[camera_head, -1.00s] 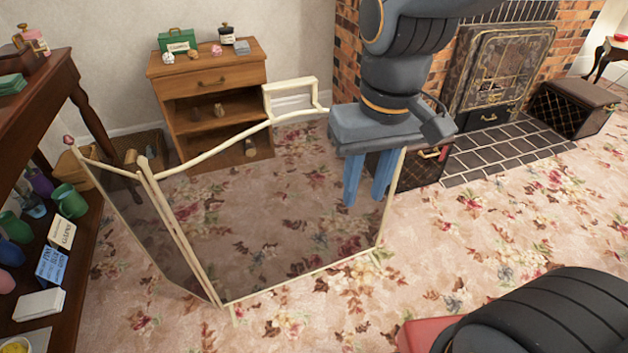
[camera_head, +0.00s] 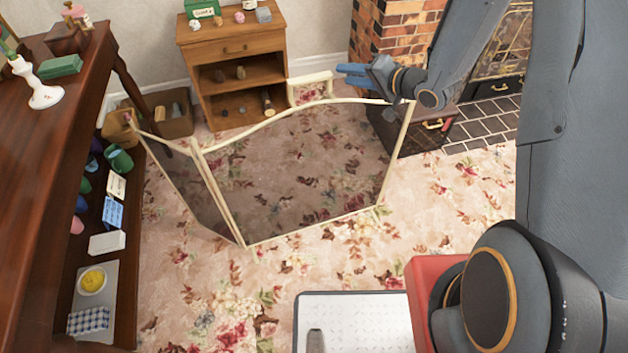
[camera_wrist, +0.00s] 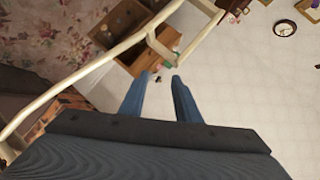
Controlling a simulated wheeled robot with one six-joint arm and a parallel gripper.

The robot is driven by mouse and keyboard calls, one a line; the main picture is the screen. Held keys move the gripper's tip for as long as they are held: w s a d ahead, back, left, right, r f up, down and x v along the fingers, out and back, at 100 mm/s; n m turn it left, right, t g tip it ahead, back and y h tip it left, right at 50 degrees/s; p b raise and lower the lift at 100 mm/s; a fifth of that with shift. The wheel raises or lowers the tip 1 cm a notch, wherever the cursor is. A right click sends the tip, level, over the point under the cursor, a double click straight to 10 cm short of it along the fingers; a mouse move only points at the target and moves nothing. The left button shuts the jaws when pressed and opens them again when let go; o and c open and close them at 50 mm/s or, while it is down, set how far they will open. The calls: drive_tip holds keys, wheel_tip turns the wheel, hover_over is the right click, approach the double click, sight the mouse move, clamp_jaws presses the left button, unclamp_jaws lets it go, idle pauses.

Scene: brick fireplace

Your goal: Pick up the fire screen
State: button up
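The fire screen (camera_head: 310,165) has a cream frame and dark see-through panels. It stands upright and folded at angles on the carpet, in the middle left of the head view. My gripper (camera_head: 341,75) is near the screen's top rail toward its right end, with its blue fingers pointing left. In the wrist view the fingers of my gripper (camera_wrist: 161,79) are apart with nothing visible between them. The screen's cream rail (camera_wrist: 88,70) crosses diagonally beyond the fingertips there. Whether a finger touches the frame cannot be told.
A small wooden cabinet (camera_head: 238,50) stands behind the screen. A dark wooden shelf table (camera_head: 60,105) with several items is at the left. A black box (camera_head: 400,138) stands by the brick fireplace (camera_head: 398,40). Floral carpet (camera_head: 260,275) is open in front of the screen.

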sight(321, 79)
drive_tip(key=s+a+y, duration=0.1)
drive_tip(key=y, duration=0.1)
drive_tip(key=s+a+m+y, duration=0.1)
drive_tip(key=a+y, duration=0.1)
drive_tip(key=s+a+m+g+y+p, duration=0.1)
drive_tip(key=s+a+y, duration=0.1)
drive_tip(key=shift+a+f, duration=0.15)
drive_tip(key=shift+f, duration=0.05)
drive_tip(key=shift+w+p+x, duration=0.25)
drive_tip(key=shift+p+x, duration=0.5)
drive_tip(key=shift+x, duration=1.8)
clamp_jaws()
drive_tip(key=shift+d, duration=0.2)
drive_tip(key=shift+r, duration=0.1)
